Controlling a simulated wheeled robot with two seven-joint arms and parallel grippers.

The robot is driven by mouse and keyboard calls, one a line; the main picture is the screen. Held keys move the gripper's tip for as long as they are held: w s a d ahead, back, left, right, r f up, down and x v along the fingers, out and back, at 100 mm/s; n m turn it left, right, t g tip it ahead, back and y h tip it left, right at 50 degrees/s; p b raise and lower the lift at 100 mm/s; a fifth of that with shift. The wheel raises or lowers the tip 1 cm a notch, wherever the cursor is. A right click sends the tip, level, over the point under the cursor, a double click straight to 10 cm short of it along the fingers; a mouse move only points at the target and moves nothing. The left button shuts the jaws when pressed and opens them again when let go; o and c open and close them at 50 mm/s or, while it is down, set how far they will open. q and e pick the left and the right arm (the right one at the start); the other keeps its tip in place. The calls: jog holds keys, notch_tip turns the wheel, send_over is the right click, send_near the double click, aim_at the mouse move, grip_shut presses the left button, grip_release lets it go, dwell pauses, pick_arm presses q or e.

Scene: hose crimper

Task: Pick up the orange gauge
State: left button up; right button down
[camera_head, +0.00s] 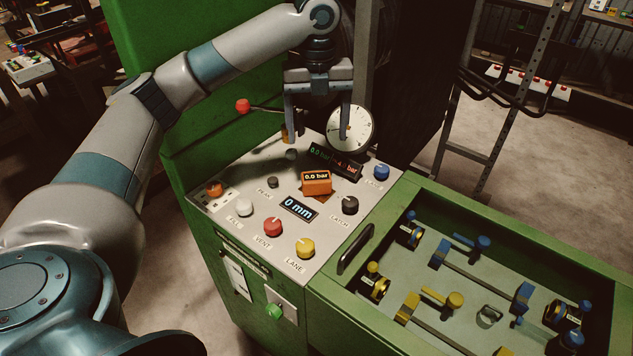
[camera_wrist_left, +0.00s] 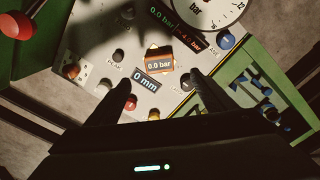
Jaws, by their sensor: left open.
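My right gripper is in neither view.
Around the gauge are a "0 mm" display (camera_head: 298,207), a dark bar readout (camera_head: 335,161), a black knob (camera_head: 350,205) and a round dial (camera_head: 350,130). A red-balled lever (camera_head: 243,106) juts out at the back left. A green bin (camera_head: 410,190) with valves stands right.

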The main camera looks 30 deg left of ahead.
pick_arm(q)
jog(key=p, duration=0.2)
send_over(316, 175)
notch_tip(316, 175, down, 8)
jog(key=shift+w+f, duration=0.1)
jog(key=shift+f, duration=0.35)
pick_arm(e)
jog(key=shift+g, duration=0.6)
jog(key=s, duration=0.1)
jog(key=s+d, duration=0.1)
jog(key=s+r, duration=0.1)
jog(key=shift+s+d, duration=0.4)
pick_arm(q)
jog(key=shift+f, duration=0.1)
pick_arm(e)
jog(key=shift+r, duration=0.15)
pick_arm(q)
jog(key=shift+f+p, duration=0.35)
jog(key=shift+f, duration=0.2)
notch_tip(316, 175, down, 3)
jog(key=shift+f+p, duration=0.1)
jog(key=shift+p, duration=0.5)
jog(key=shift+f, duration=0.4)
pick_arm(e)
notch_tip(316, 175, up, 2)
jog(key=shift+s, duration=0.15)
